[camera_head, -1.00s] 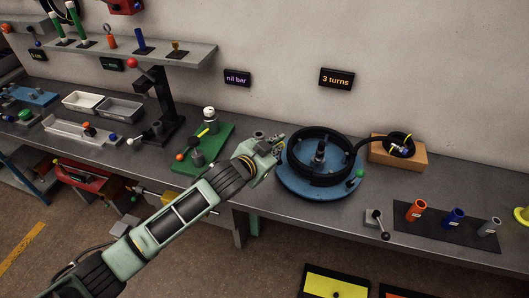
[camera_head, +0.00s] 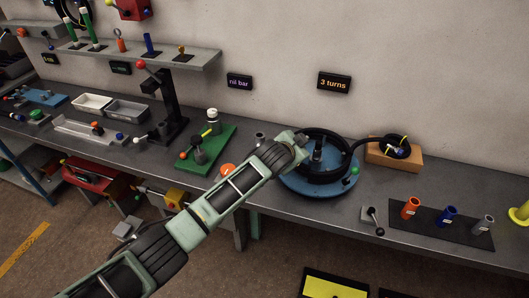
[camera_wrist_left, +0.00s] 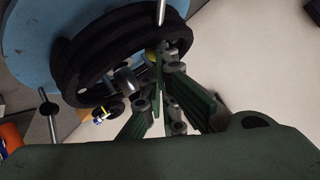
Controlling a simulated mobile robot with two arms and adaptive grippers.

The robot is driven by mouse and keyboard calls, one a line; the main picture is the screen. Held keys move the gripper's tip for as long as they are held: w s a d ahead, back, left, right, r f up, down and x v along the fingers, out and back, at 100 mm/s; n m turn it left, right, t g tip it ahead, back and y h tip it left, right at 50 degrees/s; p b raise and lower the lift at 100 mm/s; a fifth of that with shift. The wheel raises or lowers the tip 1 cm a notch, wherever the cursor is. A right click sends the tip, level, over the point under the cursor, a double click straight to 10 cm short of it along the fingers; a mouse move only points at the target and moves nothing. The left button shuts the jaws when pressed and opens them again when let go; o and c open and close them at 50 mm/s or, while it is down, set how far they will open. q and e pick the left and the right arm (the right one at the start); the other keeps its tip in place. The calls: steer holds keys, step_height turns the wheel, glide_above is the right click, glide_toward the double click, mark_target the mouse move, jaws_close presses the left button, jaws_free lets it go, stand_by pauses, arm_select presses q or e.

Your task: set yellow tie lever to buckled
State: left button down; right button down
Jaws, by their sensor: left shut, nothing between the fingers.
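The blue turntable (camera_head: 318,187) carries a black hose coil (camera_head: 331,173) around a dark centre post (camera_head: 318,153). My left gripper (camera_head: 298,142) is at the coil's back-left edge in the head view, its fingers largely hidden there. In the left wrist view its fingers (camera_wrist_left: 161,78) are shut and empty, close to the black coil (camera_wrist_left: 88,75). A small yellow round part (camera_wrist_left: 152,56) shows beside the fingertips, partly covered; whether it is the tie lever, and whether they touch, I cannot tell. My right gripper is not in view.
A wooden block (camera_head: 380,158) with a small black coil and yellow bits (camera_head: 404,141) stands right of the turntable. A green-knobbed rod (camera_head: 354,170) stands at the turntable's right edge. A green board (camera_head: 207,150) with fittings is at left. Orange, blue and grey tubes stand front right.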

arm_select(q)
steer(key=shift+r, duration=0.15)
steer(key=shift+s+a+r+p, duration=0.1)
steer(key=shift+r+p, duration=0.2)
steer(key=shift+r, duration=0.05)
steer(key=shift+r+p, duration=0.5)
steer(key=shift+p, duration=0.05)
